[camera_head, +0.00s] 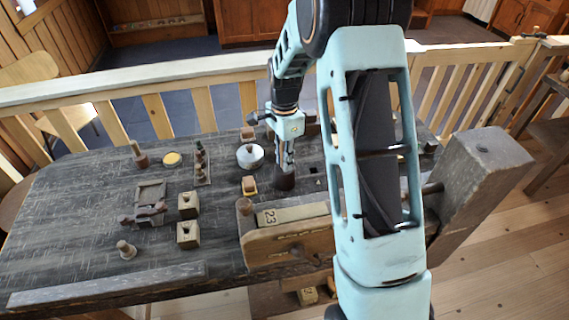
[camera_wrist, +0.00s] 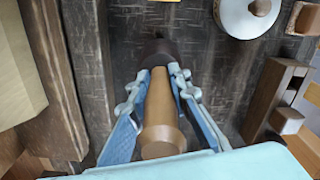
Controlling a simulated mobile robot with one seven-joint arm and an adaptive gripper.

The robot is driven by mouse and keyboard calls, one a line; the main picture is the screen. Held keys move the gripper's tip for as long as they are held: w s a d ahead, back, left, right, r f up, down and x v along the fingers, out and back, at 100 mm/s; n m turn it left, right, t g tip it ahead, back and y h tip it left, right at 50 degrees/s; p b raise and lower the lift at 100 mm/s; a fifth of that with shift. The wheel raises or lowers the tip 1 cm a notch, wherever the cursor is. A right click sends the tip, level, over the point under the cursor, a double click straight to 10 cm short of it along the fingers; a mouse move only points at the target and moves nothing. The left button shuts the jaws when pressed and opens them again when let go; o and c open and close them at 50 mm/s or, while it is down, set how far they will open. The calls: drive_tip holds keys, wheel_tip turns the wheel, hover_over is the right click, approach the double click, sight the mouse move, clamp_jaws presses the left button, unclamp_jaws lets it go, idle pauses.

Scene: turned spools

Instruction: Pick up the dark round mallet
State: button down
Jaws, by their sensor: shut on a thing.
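The dark round mallet has a dark cylindrical head (camera_head: 285,181) and a light wooden handle. In the head view it is upright on or just above the dark bench; I cannot tell which. My gripper (camera_head: 286,160) points down over it. In the wrist view my gripper (camera_wrist: 160,78) has its fingers on both sides of the handle (camera_wrist: 160,108), shut on it. The dark head (camera_wrist: 156,48) is beyond the fingertips, and the flared handle end is close to the camera.
The wooden vise (camera_head: 262,236), marked 23, lies close in front of the mallet. A white round lidded thing (camera_head: 243,157) and a yellow-based block (camera_head: 249,188) stand to its left. Wooden cubes (camera_head: 188,235) and a grey fixture (camera_head: 150,193) are farther left. A rail runs behind.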

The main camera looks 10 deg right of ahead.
wheel_tip(320, 180, up, 3)
drive_tip(key=shift+f, duration=0.1)
drive_tip(key=s+d+r+b, duration=0.2)
drive_tip(key=s+d+r, duration=0.7)
drive_tip(key=d+r, duration=0.1)
drive_tip(key=shift+d, duration=0.35)
drive_tip(key=shift+r, duration=0.1)
drive_tip(key=c, duration=2.5)
unclamp_jaws()
clamp_jaws()
